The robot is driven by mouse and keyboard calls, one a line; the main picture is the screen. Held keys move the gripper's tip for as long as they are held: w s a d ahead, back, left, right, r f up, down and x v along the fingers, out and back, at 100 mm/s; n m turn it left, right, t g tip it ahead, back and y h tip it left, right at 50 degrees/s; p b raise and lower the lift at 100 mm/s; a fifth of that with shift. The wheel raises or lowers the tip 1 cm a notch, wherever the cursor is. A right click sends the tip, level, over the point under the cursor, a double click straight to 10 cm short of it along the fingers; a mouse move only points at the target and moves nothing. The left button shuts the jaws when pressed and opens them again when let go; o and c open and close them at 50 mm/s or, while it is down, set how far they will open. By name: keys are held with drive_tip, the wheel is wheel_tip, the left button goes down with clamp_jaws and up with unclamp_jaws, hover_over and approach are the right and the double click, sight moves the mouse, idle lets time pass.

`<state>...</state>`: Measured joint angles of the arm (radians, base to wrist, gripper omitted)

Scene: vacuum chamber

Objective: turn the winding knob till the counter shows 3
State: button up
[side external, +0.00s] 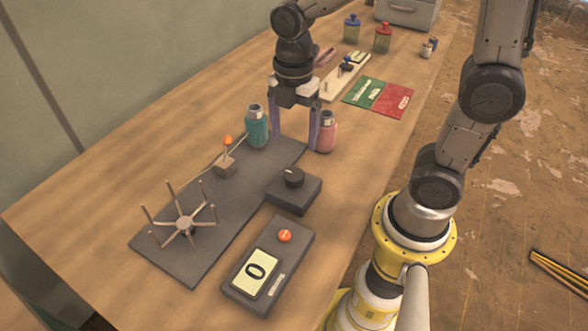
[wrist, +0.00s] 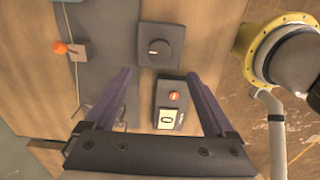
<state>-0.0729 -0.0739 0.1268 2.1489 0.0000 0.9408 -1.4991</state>
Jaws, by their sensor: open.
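The black round winding knob (side external: 293,177) sits on a dark square block; in the wrist view the knob (wrist: 159,48) carries a pale mark pointing left. The counter (side external: 256,270) is a dark box with a pale display reading 0 and an orange-red button; the counter display also shows in the wrist view (wrist: 166,120). A spoked winding reel (side external: 184,223) stands on the dark base plate (side external: 215,205). My gripper (side external: 295,146) has two purple fingers, open and pointing down, with nothing between them. It is above and behind the knob in the side view, apart from it.
A teal bottle (side external: 257,128) stands left of my gripper and a pink bottle (side external: 326,132) right of it. A small post with an orange ball (side external: 228,140) stands on the plate. Green (side external: 364,92) and red (side external: 393,101) mats lie farther back. The table's front left is clear.

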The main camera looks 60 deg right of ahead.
sight(294, 173)
wheel_tip(294, 173, down, 11)
drive_tip(key=shift+f, duration=0.1)
idle(0.3)
drive_tip(key=c, duration=1.4)
